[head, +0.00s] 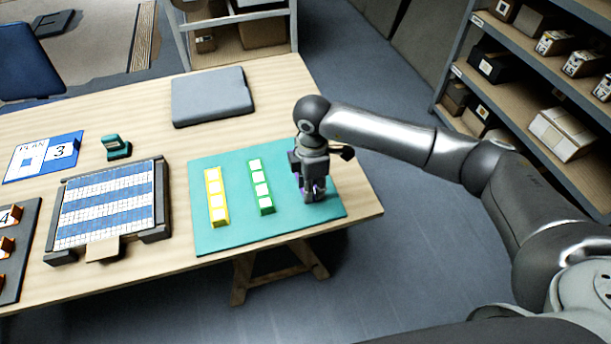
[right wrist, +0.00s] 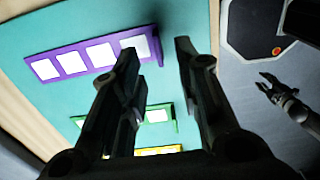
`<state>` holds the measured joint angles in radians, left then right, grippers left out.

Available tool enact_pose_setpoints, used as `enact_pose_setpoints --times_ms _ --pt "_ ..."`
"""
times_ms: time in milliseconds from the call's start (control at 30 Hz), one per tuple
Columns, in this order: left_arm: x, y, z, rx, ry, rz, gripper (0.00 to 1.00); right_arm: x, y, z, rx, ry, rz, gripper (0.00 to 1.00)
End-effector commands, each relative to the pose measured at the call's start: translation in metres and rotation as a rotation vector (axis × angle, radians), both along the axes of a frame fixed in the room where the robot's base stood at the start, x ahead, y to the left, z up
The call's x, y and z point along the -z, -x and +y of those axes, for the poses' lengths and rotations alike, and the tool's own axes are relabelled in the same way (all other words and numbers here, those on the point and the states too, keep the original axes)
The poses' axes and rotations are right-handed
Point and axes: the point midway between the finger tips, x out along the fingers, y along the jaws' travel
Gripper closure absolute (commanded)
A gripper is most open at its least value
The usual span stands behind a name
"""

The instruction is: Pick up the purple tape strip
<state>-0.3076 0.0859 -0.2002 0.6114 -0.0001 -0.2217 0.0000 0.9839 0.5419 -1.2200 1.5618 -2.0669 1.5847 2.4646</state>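The purple tape strip (right wrist: 75,60) with white tiles lies on the teal mat (right wrist: 190,18) in the right wrist view. In the head view my right gripper hides most of it; a bit of purple (head: 319,187) shows. My right gripper (head: 311,199) points down over the strip. In the right wrist view its fingers (right wrist: 157,50) are apart, with the strip's right end between the fingertips in the picture and nothing held. Whether they touch it I cannot tell. My left gripper (right wrist: 263,81) shows small in the right wrist view, fingers apart and empty, away from the mat.
A green strip (head: 261,187) and a yellow strip (head: 216,196) lie left of the purple one. A blue-and-white mosaic panel in a dark frame (head: 165,215), a teal tape holder (head: 116,147), a plan card (head: 42,157) and a grey case (head: 211,96) are on the table.

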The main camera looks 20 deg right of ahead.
Motion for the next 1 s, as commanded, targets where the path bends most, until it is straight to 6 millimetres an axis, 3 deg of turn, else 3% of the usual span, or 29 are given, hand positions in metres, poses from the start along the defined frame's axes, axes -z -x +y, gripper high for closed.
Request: enact_pose_setpoints --times_ms 133,300,567,800,1000 --pt "-0.016 -0.012 -0.003 -0.002 0.005 -0.018 0.6 0.02 0.0 0.003 0.0 0.001 0.006 0.7" --pt "-0.018 -0.018 -0.008 -0.002 0.011 -0.029 0.6 0.042 0.0 0.003 0.0 0.0 0.003 0.7" --pt "-0.017 -0.016 -0.008 -0.003 0.011 -0.024 0.6 0.045 -0.001 0.003 -0.001 -0.001 0.001 0.7" --pt "-0.017 -0.012 -0.008 -0.003 0.01 -0.018 0.6 0.045 -0.001 0.003 -0.001 -0.001 0.001 0.99" --pt "-0.016 -0.01 -0.007 -0.003 0.01 -0.016 0.6 0.044 -0.001 0.003 -0.001 -0.001 0.001 1.0"
